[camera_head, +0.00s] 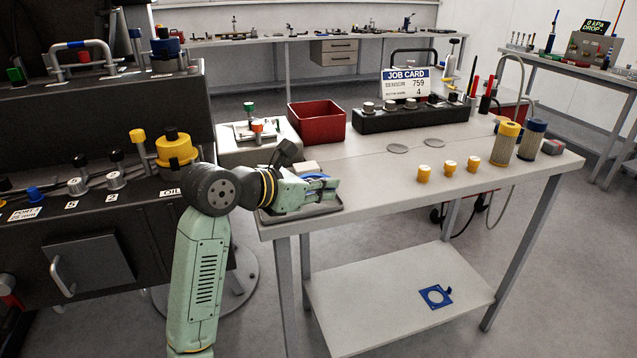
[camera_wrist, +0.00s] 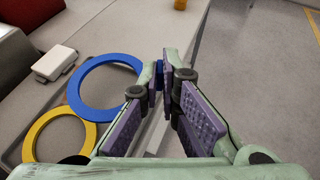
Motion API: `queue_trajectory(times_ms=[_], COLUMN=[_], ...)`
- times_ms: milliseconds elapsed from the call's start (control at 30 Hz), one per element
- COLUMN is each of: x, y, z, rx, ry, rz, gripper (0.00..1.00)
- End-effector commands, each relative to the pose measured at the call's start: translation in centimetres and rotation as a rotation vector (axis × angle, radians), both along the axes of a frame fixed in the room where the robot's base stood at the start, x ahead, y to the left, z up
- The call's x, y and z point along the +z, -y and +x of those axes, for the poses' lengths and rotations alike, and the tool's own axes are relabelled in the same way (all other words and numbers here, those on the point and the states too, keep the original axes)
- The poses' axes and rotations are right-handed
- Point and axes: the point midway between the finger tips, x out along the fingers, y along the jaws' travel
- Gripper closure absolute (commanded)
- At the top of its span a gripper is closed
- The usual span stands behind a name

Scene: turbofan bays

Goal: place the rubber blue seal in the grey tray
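A blue ring-shaped seal (camera_wrist: 76,95) lies flat beside my gripper's left finger in the wrist view. In the head view only a bit of blue (camera_head: 316,176) shows behind my gripper. The grey tray (camera_head: 300,213) is at the table's near left corner, under my gripper, which covers much of it. My gripper (camera_wrist: 166,85) has its purple-padded fingers close together at the tips, near the ring's right side. A small blue patch shows at the tips; I cannot tell whether it is part of the seal or is gripped.
A yellow ring (camera_wrist: 38,155) lies beside the blue one. A small white block (camera_wrist: 55,62) and a red bin (camera_head: 318,122) are behind. A blue square gasket (camera_head: 427,298) is on the lower shelf. Yellow-capped parts (camera_head: 450,168) stand right; the tabletop between is mostly clear.

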Motion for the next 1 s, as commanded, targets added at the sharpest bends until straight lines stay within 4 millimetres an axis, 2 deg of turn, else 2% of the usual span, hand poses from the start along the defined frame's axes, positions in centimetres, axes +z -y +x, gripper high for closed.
queue_trajectory(times_ms=[100, 267, 600, 833, 867, 1000], x=[0.1, -0.3, -3.5, -3.9, -4.0, -3.9], y=[-0.5, -0.8, -0.9, -0.9, -0.9, -0.9], z=[2.4, 3.8, 3.8, 3.8, 3.8, 3.8], rx=[0.0, 0.0, 0.001, 0.001, 0.001, 0.001], ry=[-0.002, -0.001, -0.001, 0.001, 0.001, 0.001], rz=[-0.002, -0.001, -0.002, 0.001, 0.001, 0.001], gripper=[1.0, 1.0, 1.0, 1.0, 0.95, 0.87])
